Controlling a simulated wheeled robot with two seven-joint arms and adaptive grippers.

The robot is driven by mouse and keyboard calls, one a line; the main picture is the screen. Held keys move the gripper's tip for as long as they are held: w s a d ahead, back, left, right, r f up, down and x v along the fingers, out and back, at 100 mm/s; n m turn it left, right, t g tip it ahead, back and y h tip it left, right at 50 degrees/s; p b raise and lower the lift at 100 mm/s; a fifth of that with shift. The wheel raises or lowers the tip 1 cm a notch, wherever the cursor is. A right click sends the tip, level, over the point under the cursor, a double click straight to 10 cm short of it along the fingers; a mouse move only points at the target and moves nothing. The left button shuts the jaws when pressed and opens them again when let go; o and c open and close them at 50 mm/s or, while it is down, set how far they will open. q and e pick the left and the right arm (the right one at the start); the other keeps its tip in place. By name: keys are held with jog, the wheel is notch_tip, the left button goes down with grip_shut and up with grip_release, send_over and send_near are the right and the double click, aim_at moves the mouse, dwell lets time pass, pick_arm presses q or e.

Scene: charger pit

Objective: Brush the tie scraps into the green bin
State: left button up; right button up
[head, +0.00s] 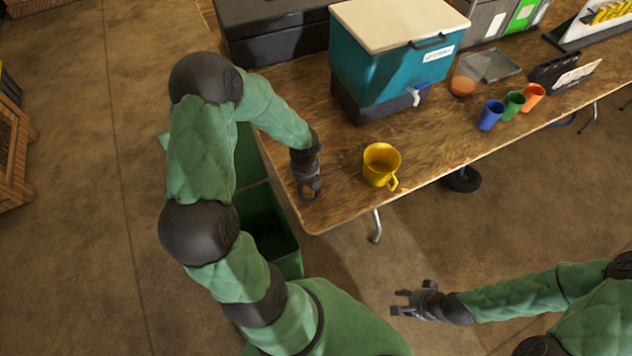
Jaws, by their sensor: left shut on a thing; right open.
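The green bin (288,258) stands on the floor beside the table's near left corner, partly hidden behind my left arm. Its dark inside shows. My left gripper (310,192) points down at the table's left corner, close above the top and near the bin. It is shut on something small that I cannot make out. No tie scraps can be picked out on the wood; the gripper may hide them. My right gripper (398,301) is open and empty, out over the floor in front of the table.
A yellow mug (381,164) stands on the table (345,200) just right of my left gripper. A teal cooler (385,65) is behind it. Blue (490,115), green (513,104) and orange (533,97) cups stand further right. A wooden crate (14,150) is at far left.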

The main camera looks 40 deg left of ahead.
pick_arm(q)
jog(key=s+a+p, duration=0.2)
jog(key=s+a, duration=0.3)
jog(key=s, duration=0.5)
notch_tip(320, 180, up, 6)
jog(key=p, duration=0.6)
